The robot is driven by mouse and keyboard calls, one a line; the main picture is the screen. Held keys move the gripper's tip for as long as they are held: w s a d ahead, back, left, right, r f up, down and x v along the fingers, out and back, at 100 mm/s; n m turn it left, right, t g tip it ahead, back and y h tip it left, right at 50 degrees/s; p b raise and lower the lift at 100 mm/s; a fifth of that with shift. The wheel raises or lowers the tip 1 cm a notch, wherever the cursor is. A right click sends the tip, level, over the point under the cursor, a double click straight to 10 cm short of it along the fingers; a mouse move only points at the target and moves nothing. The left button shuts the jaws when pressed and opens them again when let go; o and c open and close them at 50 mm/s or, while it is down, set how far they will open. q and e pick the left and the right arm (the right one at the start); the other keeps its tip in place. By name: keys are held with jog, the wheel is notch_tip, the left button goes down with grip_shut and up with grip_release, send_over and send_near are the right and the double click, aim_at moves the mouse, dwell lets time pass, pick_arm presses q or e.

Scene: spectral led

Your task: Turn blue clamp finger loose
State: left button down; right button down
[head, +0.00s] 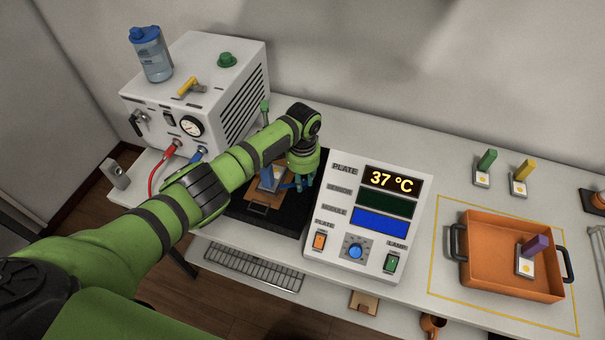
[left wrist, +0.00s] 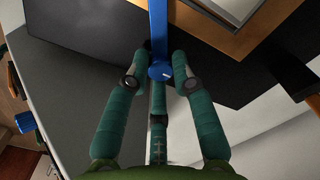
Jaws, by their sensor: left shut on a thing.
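The blue clamp finger (left wrist: 159,35) is a blue bar with a round end in the left wrist view, reaching down from the top edge. My left gripper (left wrist: 160,70) has teal fingers on both sides of that round end and a third finger below it; it is shut on the clamp finger. In the head view my left gripper (head: 299,182) points down over the black stage (head: 270,220), beside the copper-coloured plate (head: 257,208). My arm and gripper hide much of the stage there. My right gripper is not in view.
A white control box (head: 345,235) reading 37 °C stands just right of the gripper. A pump box (head: 230,80) with red and blue leads is at back left. An orange tray (head: 485,285) with a purple-topped piece (head: 535,246) stands right. Green (head: 487,160) and yellow (head: 525,171) pieces stand behind it.

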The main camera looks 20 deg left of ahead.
pick_arm(q)
jog(key=n+p, duration=0.2)
jog(key=n, duration=0.3)
jog(key=shift+n, duration=0.3)
jog(key=shift+n+p, duration=0.9)
jog(key=shift+n, duration=1.3)
jog(key=c, duration=1.1)
grip_release()
jog(key=shift+o, duration=0.2)
notch_tip(320, 180, up, 12)
